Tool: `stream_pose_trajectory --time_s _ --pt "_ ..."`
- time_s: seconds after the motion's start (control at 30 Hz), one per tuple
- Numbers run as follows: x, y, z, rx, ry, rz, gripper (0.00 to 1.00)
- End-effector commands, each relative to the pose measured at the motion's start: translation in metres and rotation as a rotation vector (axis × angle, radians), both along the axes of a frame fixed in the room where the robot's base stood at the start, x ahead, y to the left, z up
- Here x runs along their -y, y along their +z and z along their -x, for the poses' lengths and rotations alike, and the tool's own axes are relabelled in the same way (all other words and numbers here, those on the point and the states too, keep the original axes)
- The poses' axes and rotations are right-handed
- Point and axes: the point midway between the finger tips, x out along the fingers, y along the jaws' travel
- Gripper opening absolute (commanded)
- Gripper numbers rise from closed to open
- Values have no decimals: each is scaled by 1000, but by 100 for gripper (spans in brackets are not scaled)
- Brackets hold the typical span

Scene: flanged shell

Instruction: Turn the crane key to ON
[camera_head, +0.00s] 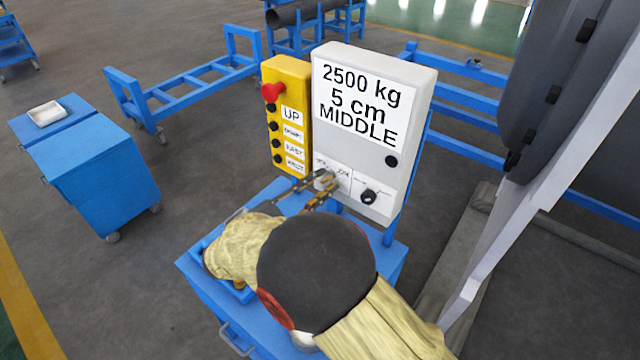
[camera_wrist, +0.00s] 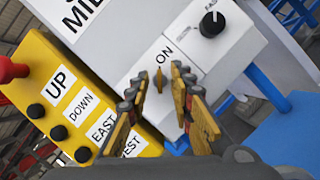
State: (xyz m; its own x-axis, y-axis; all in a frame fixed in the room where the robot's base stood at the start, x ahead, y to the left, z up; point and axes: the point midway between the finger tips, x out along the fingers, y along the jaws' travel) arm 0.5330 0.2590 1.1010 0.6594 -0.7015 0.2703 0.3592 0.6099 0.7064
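The crane key (camera_wrist: 159,80) is a small brass-coloured key on the white control box (camera_head: 358,120), just below the ON label in the wrist view. My gripper (camera_wrist: 158,75) points at the box, with one finger on each side of the key. The fingers are apart, and I see gaps between them and the key. Whether the tips reach the panel is hard to tell. In the head view my gripper (camera_head: 322,184) is at the box's lower left, and its fingers largely hide the key there.
A black rotary knob (camera_head: 369,196) sits right of the key. The yellow box (camera_head: 288,118) with a red button and several black buttons stands to the left. A blue cart (camera_head: 208,285) is below my arm. A large dark shell (camera_head: 560,80) stands at the right.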

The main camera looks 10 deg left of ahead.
Motion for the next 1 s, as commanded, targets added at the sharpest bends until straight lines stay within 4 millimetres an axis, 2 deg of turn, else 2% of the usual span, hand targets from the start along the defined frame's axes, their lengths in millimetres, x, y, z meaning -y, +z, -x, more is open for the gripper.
stream_pose_trajectory --time_s 0.27,0.47,0.77,1.0 --pt "-4 -1 3 0 2 0 23" --pt "-26 -9 23 1 4 1 23" --pt "-72 -28 67 0 3 1 23" --pt "-81 -32 75 -1 1 0 23"
